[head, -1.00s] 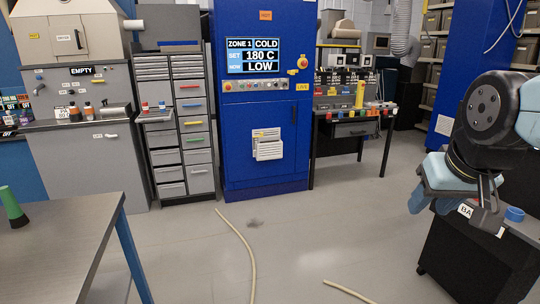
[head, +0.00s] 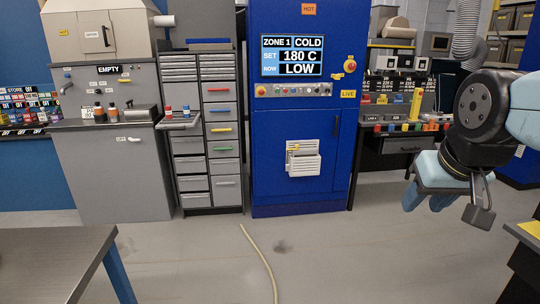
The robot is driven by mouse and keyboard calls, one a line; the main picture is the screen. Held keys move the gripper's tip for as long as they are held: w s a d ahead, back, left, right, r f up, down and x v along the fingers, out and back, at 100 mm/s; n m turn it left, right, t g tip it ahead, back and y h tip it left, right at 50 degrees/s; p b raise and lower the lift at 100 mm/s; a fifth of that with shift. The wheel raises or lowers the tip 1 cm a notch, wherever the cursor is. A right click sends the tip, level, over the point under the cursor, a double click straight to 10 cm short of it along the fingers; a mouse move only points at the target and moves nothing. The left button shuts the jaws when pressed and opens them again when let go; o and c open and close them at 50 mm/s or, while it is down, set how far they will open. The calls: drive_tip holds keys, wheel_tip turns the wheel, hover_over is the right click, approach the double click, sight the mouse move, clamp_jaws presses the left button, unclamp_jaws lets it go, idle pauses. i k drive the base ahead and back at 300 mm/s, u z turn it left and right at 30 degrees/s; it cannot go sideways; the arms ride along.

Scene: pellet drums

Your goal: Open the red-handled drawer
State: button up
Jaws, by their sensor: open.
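The red-handled drawer (head: 220,89) is in the right column of a grey drawer cabinet (head: 208,190), left of centre in the head view. Its front looks flush with the cabinet. Drawers with blue, yellow and green handles sit below it. My gripper (head: 450,198) is at the right side of the picture, far from the cabinet and much nearer to me. It is open and appears empty, with its fingers pointing down. Part of the fingers is hard to make out against the hand.
A pulled-out shelf (head: 180,122) with small bottles juts from the cabinet's left column. A tall blue machine (head: 300,190) stands right of it. A hose (head: 258,255) lies on the open floor. A table (head: 50,250) is at the near left, and a yellow-topped dark unit (head: 528,230) at the near right.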

sight(220, 89)
drive_tip(key=u, duration=0.15)
drive_tip(key=i, duration=1.1)
drive_tip(key=u, duration=0.4)
drive_tip(key=i, duration=1.05)
drive_tip(key=u, duration=0.35)
drive_tip(key=i, duration=1.35)
drive_tip(key=u, duration=0.1)
